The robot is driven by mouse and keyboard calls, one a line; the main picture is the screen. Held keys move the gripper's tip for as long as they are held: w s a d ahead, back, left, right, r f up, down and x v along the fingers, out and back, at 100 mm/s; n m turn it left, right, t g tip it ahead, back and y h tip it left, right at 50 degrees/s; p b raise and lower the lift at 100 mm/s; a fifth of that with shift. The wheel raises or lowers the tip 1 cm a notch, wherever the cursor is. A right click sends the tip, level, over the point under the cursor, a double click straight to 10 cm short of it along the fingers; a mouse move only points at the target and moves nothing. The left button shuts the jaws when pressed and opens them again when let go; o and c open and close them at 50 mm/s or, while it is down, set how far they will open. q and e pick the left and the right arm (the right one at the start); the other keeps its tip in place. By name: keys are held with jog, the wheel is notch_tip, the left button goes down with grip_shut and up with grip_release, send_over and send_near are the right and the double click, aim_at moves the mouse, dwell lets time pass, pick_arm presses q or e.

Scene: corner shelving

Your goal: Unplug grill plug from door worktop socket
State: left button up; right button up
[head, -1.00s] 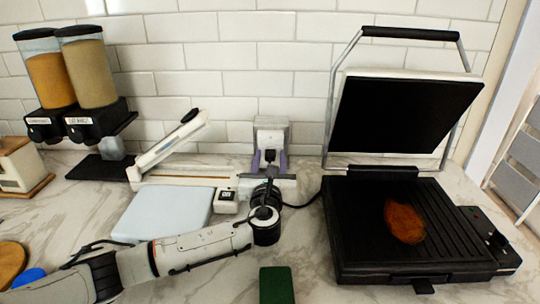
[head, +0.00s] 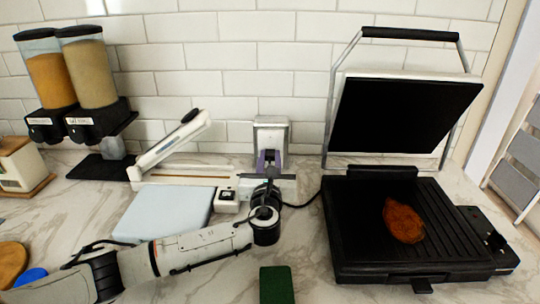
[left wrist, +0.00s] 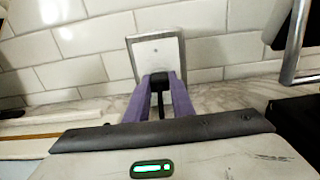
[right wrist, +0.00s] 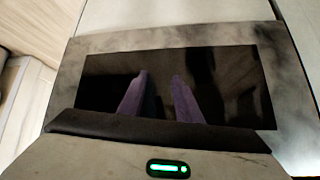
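The worktop socket (head: 271,128) is a pale box with a grey frame against the tiled wall; its white face shows in the left wrist view (left wrist: 158,50). The black grill plug (left wrist: 159,84) is at the lower part of that face, its lead running down toward me. My left gripper (head: 269,157) has its purple fingers closed on both sides of the plug. Whether the plug's pins are fully in is hidden. The black grill (head: 345,235) stands open at the right, its lead (head: 306,202) running left behind my wrist. My right gripper (right wrist: 160,80) shows empty, fingers apart, over a dark panel.
A white slicer-like device (head: 170,145) and a pale blue board (head: 165,213) lie left of the socket. Two dispensers (head: 88,75) stand far left. A dark green block (head: 277,284) is at the front. A brown piece of food (head: 403,221) lies on the grill.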

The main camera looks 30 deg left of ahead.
aim_at(270, 159)
pick_arm(q)
jog(key=shift+s+d, duration=0.1)
jog(key=shift+s, duration=0.05)
grip_shut()
jog(key=shift+p+v, duration=1.05)
jog(key=shift+v, duration=0.4)
jog(key=shift+p+v, duration=0.45)
jog(key=shift+v, duration=0.95)
jog(key=shift+s, duration=0.1)
